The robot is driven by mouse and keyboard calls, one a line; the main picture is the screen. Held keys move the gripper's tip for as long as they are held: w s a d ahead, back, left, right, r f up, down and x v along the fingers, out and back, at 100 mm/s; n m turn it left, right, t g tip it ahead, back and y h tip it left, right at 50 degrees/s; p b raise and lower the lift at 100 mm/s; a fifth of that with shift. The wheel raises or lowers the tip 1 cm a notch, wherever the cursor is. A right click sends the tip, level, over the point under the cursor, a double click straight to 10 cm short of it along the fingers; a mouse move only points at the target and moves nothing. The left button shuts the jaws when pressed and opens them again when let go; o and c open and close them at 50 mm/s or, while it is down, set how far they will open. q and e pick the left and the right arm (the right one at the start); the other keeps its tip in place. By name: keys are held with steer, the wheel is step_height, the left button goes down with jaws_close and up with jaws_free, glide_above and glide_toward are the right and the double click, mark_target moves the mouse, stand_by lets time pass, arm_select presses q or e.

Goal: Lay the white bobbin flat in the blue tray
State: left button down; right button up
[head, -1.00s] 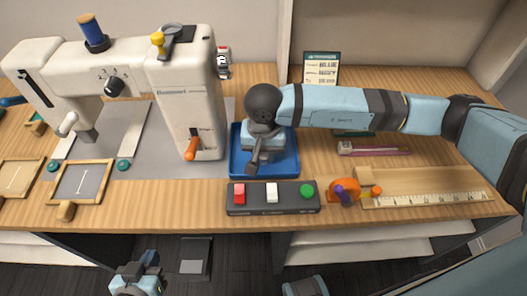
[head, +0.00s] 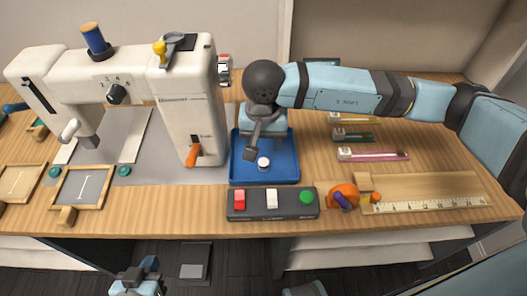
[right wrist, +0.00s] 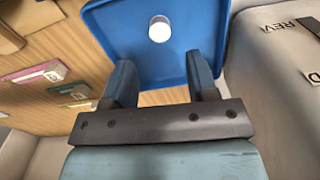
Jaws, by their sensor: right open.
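The white bobbin (head: 263,164) rests in the blue tray (head: 285,178), near the tray's front middle in the head view. In the right wrist view the white bobbin (right wrist: 160,29) shows as a round white disc on the floor of the blue tray (right wrist: 118,30). My right gripper (right wrist: 163,78) is open and empty, its two fingers apart, with the bobbin beyond the fingertips. In the head view my right arm hangs over the tray's back part and hides some of it. My left gripper (head: 137,277) is low at the bottom edge, away from the table; its jaws are unclear.
A sewing machine (head: 187,100) stands just left of the tray. A control box (head: 272,203) with red, white and green buttons lies in front of it. An orange object (head: 342,197) and a ruler (head: 430,205) lie to the right.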

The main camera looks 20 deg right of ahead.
arm_select(q)
steer(key=shift+f, duration=0.2)
arm_select(e)
step_height(320, 180, up, 5)
steer(key=shift+r, duration=0.1)
arm_select(q)
steer(key=shift+r, duration=0.25)
